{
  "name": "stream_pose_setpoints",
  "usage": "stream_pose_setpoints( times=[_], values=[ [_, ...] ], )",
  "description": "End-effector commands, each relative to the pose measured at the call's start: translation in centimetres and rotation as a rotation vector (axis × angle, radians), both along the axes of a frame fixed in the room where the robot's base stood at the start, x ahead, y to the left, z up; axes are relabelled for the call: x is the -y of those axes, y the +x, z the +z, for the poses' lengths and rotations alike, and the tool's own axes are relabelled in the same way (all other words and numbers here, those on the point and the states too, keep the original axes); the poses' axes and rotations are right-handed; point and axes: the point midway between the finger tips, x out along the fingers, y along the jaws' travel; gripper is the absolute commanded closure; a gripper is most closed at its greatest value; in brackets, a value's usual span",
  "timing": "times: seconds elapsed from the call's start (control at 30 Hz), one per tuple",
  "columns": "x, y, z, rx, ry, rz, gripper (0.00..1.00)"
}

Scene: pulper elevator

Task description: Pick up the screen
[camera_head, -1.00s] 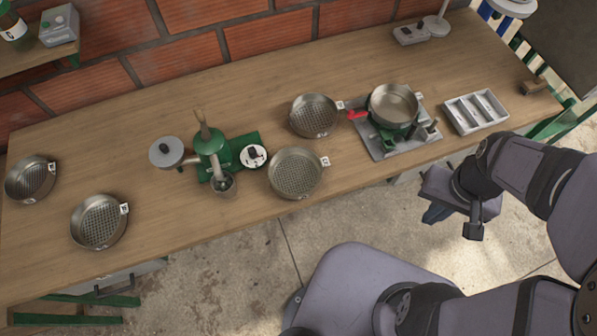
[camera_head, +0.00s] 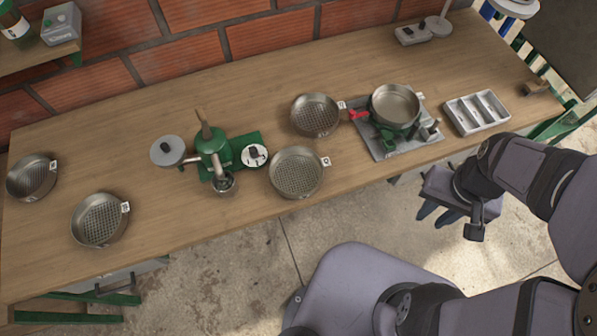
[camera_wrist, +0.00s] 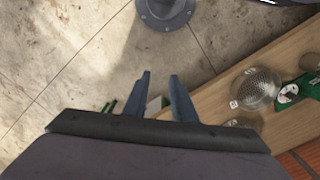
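Several round metal screens with perforated bottoms and small white tags lie apart on the wooden bench. In the head view there is one at the far left (camera_head: 32,177), one at the front left (camera_head: 99,219), one at the middle front (camera_head: 297,172) and one behind it (camera_head: 315,115). A solid-looking round pan (camera_head: 395,104) sits on a green stand at the right. One perforated screen also shows in the wrist view (camera_wrist: 258,88). My gripper (camera_head: 438,213) is off the bench's front edge, over the floor. Its blue fingers show apart and empty in the wrist view (camera_wrist: 160,82).
A green pulper (camera_head: 210,150) with a grey lid stands mid-bench. The stand's metal plate (camera_head: 375,147) and a grey compartment tray (camera_head: 476,112) are at the right. The bench between the pulper and front-left screen is clear.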

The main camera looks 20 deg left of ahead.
Motion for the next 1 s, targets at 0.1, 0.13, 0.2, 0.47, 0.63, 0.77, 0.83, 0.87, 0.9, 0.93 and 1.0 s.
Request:
stream_pose_setpoints(
  times=[0.1,0.13,0.2,0.47,0.63,0.77,0.83,0.87,0.9,0.93,1.0],
  values=[
    [0.0,0.0,0.0,0.000,0.000,0.000,0.76],
    [0.0,0.0,0.0,0.000,0.000,0.000,0.76],
    [0.0,0.0,-0.1,-0.002,-0.001,0.005,0.76],
    [-1.4,-0.5,-1.9,-0.076,-0.060,0.213,0.76],
    [-3.1,-1.1,-4.5,-0.182,-0.176,0.547,0.76],
    [-4.5,-1.0,-6.4,-0.262,-0.305,0.846,0.76],
    [-5.3,-0.8,-7.3,-0.298,-0.384,1.006,0.76],
    [-5.7,-0.6,-7.7,-0.312,-0.419,1.073,0.76],
    [-6.3,-0.4,-8.2,-0.328,-0.468,1.163,0.76],
    [-6.8,-0.2,-8.5,-0.339,-0.506,1.229,0.76],
    [-8.2,0.2,-9.3,-0.360,-0.599,1.382,0.76]
  ],
)
